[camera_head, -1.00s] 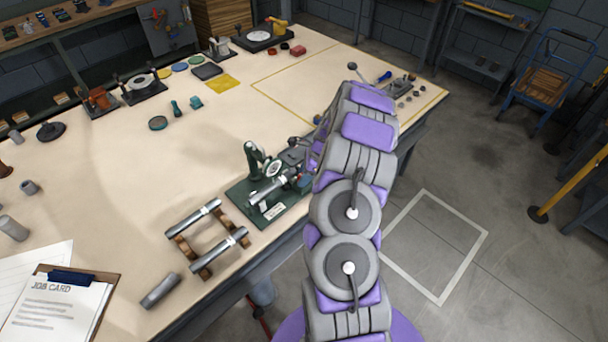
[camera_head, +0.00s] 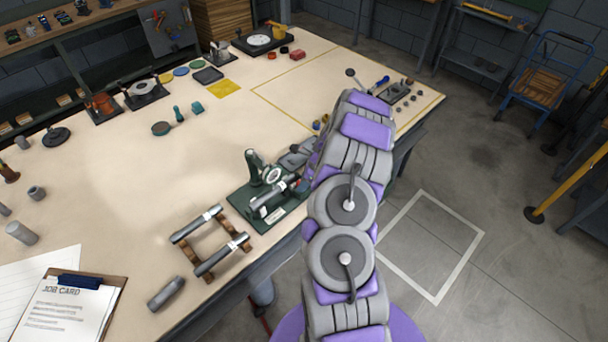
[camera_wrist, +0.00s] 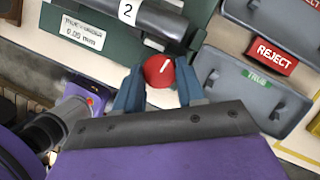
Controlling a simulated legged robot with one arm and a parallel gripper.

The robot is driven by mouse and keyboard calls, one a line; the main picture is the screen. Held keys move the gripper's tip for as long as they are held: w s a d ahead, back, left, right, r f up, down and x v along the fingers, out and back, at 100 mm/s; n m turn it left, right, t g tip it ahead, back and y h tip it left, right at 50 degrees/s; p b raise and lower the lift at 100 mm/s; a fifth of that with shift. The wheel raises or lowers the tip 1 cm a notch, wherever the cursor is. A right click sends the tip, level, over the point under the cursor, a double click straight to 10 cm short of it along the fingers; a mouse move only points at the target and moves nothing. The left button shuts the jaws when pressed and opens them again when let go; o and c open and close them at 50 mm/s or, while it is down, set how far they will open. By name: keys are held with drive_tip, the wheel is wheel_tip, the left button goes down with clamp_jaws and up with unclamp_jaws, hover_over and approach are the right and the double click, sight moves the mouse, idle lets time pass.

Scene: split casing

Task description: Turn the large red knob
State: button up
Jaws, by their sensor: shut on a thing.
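The large red knob (camera_wrist: 159,70) shows in the wrist view, round, with a white line on its face that slants to the upper right. It sits at the edge of the green fixture (camera_wrist: 110,45), by a grey cylinder (camera_wrist: 150,22) labelled 2. My gripper (camera_wrist: 158,88) is shut on the knob, one blue-grey finger on each side. In the head view the green fixture (camera_head: 262,212) stands near the bench's front edge, with a dial and a cylinder on it. The knob and my fingertips are hidden there behind my arm.
Grey trays (camera_wrist: 245,88) lie right of the knob, with a red REJECT label (camera_wrist: 271,56) and a green label nearby. A rack with two cylinders (camera_head: 210,242) stands left of the fixture. A loose cylinder (camera_head: 166,293) and a clipboard (camera_head: 118,290) lie further left.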

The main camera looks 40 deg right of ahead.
drive_tip(key=m+p, duration=0.1)
drive_tip(key=p, duration=0.1)
drive_tip(key=m+p, duration=0.1)
drive_tip(key=shift+r+t+h+p, duration=0.3)
drive_tip(key=shift+r+h+p, duration=0.05)
drive_tip(key=shift+h, duration=0.05)
drive_tip(key=m+p, duration=0.2)
drive_tip(key=shift+a+f+h+p, duration=0.15)
drive_tip(key=shift+h+p, duration=0.15)
drive_tip(key=shift+m+t+h+p, duration=0.3)
drive_tip(key=shift+m+p, duration=0.35)
drive_tip(key=shift+m, duration=0.05)
drive_tip(key=shift+f, duration=0.1)
drive_tip(key=o, duration=0.8)
drive_tip(key=shift+f, duration=0.1)
drive_tip(key=p+v, duration=0.2)
drive_tip(key=v, duration=1.5)
drive_tip(key=shift+p, duration=0.3)
